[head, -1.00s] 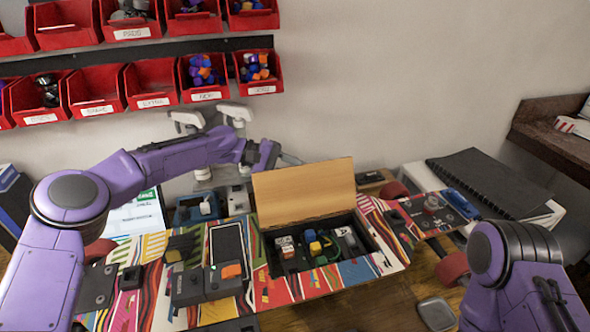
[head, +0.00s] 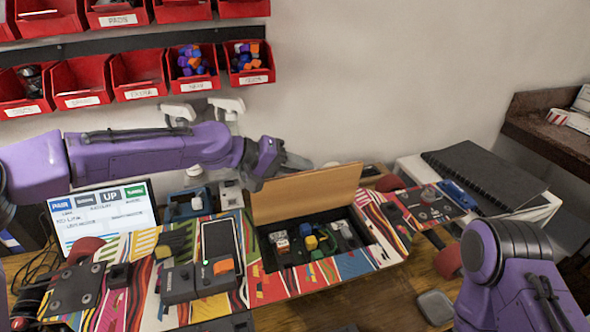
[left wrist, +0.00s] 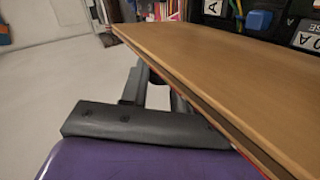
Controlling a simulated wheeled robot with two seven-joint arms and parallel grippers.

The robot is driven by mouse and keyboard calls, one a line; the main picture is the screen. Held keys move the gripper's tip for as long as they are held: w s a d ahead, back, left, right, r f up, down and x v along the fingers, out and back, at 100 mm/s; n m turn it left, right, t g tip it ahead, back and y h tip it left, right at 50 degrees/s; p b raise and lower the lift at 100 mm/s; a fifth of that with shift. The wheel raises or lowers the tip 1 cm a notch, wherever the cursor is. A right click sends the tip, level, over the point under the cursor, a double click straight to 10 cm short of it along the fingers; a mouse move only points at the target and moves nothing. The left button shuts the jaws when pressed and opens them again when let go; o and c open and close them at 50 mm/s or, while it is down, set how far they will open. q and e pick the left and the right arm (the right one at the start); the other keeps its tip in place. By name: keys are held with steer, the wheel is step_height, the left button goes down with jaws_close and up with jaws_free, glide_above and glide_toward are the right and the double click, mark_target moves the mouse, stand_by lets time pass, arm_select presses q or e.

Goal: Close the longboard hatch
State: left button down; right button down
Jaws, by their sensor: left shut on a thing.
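The longboard (head: 285,283), with colourful stripes, lies across the bench. Its hatch (head: 305,193), a wooden lid, stands raised at the back of the dark compartment (head: 345,257), which is open and holds several small coloured parts. My left gripper (head: 290,163) is at the hatch's upper left edge, partly behind it. In the left wrist view the hatch (left wrist: 230,75) runs close along the dark fingers (left wrist: 155,92), which are shut on it; the exact contact is partly hidden. My right arm shows at the right, but its gripper is out of view.
Red bins (head: 195,70) hang on the wall behind. White spray-type handles (head: 225,106) stand behind my left arm. A lit screen (head: 100,215) is at the left, a black notebook (head: 485,180) at the right. A grey box (head: 198,280) sits on the board left of the compartment.

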arm_select(q)
steer(key=shift+s, duration=0.2)
stand_by(0.3)
steer(key=c, duration=0.8)
jaws_free()
steer(key=v, duration=1)
steer(key=shift+s+a+r+b, duration=0.15)
steer(key=shift+s+b, duration=0.05)
steer(key=shift+b, duration=0.1)
